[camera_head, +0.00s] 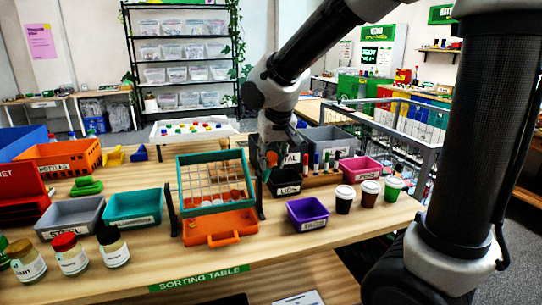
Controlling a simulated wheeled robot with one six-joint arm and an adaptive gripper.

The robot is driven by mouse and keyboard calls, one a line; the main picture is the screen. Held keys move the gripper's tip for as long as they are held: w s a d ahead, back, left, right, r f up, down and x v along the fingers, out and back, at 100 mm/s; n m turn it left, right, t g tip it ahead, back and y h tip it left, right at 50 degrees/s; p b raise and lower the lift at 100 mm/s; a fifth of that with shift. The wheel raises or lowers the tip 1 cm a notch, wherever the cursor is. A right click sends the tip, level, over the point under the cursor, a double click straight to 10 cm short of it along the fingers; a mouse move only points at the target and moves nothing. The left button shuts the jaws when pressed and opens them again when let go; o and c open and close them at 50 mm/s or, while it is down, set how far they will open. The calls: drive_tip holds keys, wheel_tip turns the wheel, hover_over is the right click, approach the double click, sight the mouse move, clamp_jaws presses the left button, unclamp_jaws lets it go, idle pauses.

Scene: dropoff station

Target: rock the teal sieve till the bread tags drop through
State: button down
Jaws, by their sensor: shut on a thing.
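The teal sieve (180,184) sits tilted on a dark stand (173,215) at the middle of the sorting table, its far edge raised and its near edge low. Its wire grid shows, and several small round orange-brown and pale pieces (222,197) lie toward its low near side. I cannot tell bread tags among them. An orange tray (221,240) with a front handle is under the sieve; its inside is mostly hidden. My gripper (266,166) is at the sieve's right side, shut on its edge; the fingertips are small and partly hidden.
A purple bin (307,214) and several cups (369,194) stand to the right. Teal (133,209) and grey bins (70,218) and several jars (72,256) stand to the left. A black bin (285,183) is close behind my gripper. The table front between jars and purple bin is mostly clear.

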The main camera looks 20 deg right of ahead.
drive_tip(key=shift+s+d+f, duration=0.1)
drive_tip(key=shift+s+f, duration=0.2)
drive_tip(key=c, duration=1)
unclamp_jaws()
drive_tip(key=shift+r, duration=0.1)
drive_tip(key=shift+c, duration=0.2)
drive_tip(key=shift+r, duration=0.35)
drive_tip(key=v, duration=1.1)
drive_tip(key=shift+r, duration=0.25)
